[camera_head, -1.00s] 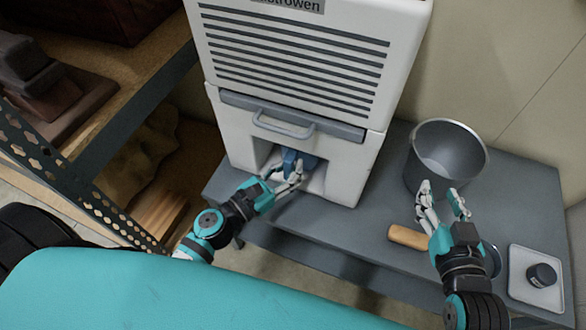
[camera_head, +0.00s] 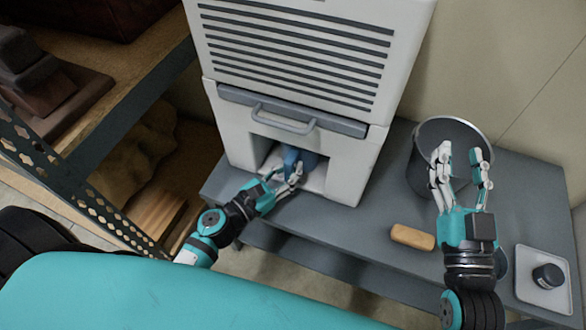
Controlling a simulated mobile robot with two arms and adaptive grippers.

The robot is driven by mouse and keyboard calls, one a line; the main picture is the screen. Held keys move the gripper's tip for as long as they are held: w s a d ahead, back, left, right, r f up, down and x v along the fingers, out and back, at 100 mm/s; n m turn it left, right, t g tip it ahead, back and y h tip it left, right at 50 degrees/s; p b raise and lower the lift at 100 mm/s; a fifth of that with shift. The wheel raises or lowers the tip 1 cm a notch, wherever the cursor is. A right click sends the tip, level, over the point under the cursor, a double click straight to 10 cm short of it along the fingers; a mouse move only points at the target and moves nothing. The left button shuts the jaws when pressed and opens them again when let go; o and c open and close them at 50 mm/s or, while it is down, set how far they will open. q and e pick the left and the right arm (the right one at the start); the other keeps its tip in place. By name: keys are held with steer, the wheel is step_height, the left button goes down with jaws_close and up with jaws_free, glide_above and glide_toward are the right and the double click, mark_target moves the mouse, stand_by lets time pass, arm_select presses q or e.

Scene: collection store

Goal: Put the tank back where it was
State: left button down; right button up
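A blue tank (camera_head: 299,161) is inside the recess at the bottom of the white dehumidifier-like machine (camera_head: 236,136), only partly visible. My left gripper (camera_head: 290,181) is at the recess opening, its fingers at the front of the tank; I cannot tell whether they grip it. My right gripper (camera_head: 462,154) is open and empty, fingers pointing up, in front of the grey bucket (camera_head: 419,170) and apart from the machine.
The machine and bucket stand on a grey table (camera_head: 370,215). A tan wooden block (camera_head: 412,237) lies near its front edge. A white tray (camera_head: 525,287) with a dark round jar (camera_head: 547,276) is at right. A metal shelf (camera_head: 125,112) stands at left.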

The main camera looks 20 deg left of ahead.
arm_select(q)
steer(key=c, duration=2)
jaws_free()
steer(key=o, duration=0.6)
arm_select(e)
steer(key=shift+r, duration=0.3)
arm_select(q)
steer(key=v, duration=1)
steer(key=shift+s+a, duration=0.15)
steer(key=shift+s, duration=0.25)
steer(key=shift+s+a+b, duration=0.3)
steer(key=shift+s, duration=0.25)
arm_select(e)
steer(key=shift+s+r+t+y, duration=0.3)
steer(key=shift+r+t+y, duration=0.1)
steer(key=shift+r+t, duration=0.35)
